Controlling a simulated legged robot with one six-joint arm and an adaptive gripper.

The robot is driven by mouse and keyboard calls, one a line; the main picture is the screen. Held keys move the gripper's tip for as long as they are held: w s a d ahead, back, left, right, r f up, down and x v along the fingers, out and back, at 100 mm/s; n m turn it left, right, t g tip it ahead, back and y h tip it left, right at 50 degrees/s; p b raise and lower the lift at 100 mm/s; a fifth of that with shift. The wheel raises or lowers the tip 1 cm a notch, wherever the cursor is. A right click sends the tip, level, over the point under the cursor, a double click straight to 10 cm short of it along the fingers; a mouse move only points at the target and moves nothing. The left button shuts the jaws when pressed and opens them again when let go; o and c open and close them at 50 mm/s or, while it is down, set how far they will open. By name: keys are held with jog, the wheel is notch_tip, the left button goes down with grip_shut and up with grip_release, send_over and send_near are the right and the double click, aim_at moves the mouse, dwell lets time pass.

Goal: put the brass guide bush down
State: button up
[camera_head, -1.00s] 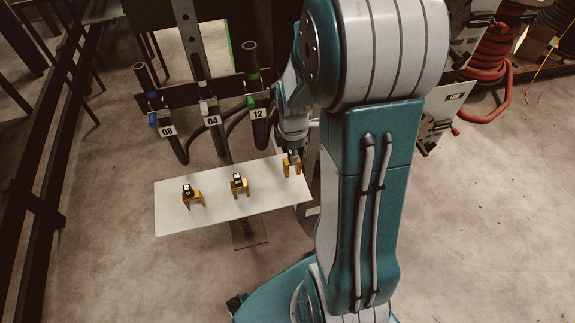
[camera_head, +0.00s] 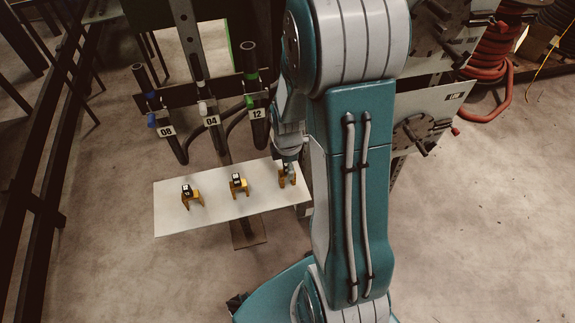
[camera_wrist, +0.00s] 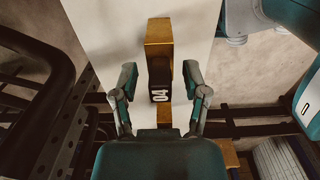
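The brass guide bush seems to be the brass-coloured piece (camera_head: 287,180) at the right end of the white plate, partly hidden by my gripper in the head view. The wrist view shows a brass-coloured piece (camera_wrist: 158,38) with a black face marked 04 over the plate. My gripper (camera_wrist: 160,72) has one finger on each side of it, with a narrow gap on both sides, so it looks open around the piece. In the head view my gripper (camera_head: 289,164) is low over the plate. The piece appears to rest on the plate, but its underside is hidden.
The white plate (camera_head: 225,213) also bears two similar brass pieces with black tops, one in the middle (camera_head: 239,188) and one at left (camera_head: 191,197).

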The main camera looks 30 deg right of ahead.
jog(key=shift+r, duration=0.1)
notch_tip(320, 180, up, 12)
jog(key=s+a+r+m+t, duration=0.5)
jog(key=s+a+r+m, duration=0.6)
jog(key=s+r+m, duration=0.1)
jog(key=r+m, duration=0.1)
jog(key=m, duration=0.1)
jog(key=shift+a+r+m+t, duration=0.15)
jog(key=shift+r+m+t, duration=0.15)
jog(key=shift+r+m, duration=0.1)
